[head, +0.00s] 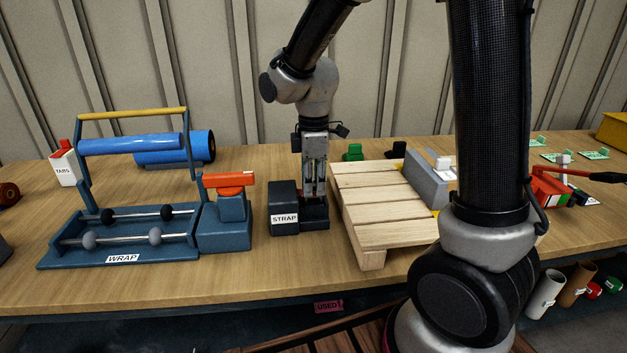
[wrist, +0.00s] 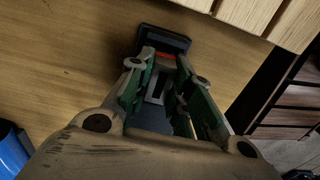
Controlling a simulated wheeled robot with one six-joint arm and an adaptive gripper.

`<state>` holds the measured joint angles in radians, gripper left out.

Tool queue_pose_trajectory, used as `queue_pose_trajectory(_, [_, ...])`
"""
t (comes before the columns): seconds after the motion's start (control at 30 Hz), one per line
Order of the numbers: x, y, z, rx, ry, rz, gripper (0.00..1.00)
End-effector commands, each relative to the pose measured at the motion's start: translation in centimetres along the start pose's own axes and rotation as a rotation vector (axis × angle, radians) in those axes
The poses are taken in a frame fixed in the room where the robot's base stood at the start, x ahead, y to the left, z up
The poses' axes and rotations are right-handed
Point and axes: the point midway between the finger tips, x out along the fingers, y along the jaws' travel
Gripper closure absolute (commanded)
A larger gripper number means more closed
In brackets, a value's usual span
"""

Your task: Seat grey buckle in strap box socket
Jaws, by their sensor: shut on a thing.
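The strap box (head: 284,202) is a dark block with a white STRAP label, standing on the bench left of the pallet. A low dark part of it extends to the right. My gripper (head: 315,192) points straight down over that low part. In the wrist view my gripper (wrist: 166,98) has its green-lined fingers closed around a small grey piece, the grey buckle (wrist: 158,86). The dark rim of the strap box (wrist: 165,37) and a red strip show just beyond the fingertips. The fingers hide the buckle in the head view. I cannot tell whether it sits in the socket.
A wooden pallet (head: 376,205) stands close on the right, with a grey block (head: 427,186) on it. The blue WRAP stand (head: 122,240) and an orange-topped blue device (head: 230,208) are on the left. Green and black pieces lie behind. Bare bench lies in front.

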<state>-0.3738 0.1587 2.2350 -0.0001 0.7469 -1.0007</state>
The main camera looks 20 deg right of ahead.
Motion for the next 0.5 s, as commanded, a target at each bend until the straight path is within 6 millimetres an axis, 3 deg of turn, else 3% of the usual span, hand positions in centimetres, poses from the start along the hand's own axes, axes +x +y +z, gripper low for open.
queue_pose_trajectory(0.27, [0.06, 0.00, 0.00, 0.000, 0.000, 0.000, 1.00])
queue_pose_trajectory(0.3, [0.06, 0.00, 0.00, 0.000, 0.000, 0.000, 0.77])
queue_pose_trajectory(0.43, [0.06, 0.00, 0.00, 0.000, 0.000, 0.000, 0.54])
queue_pose_trajectory(0.5, [0.07, -0.01, 0.01, 0.000, 0.000, 0.000, 0.54])
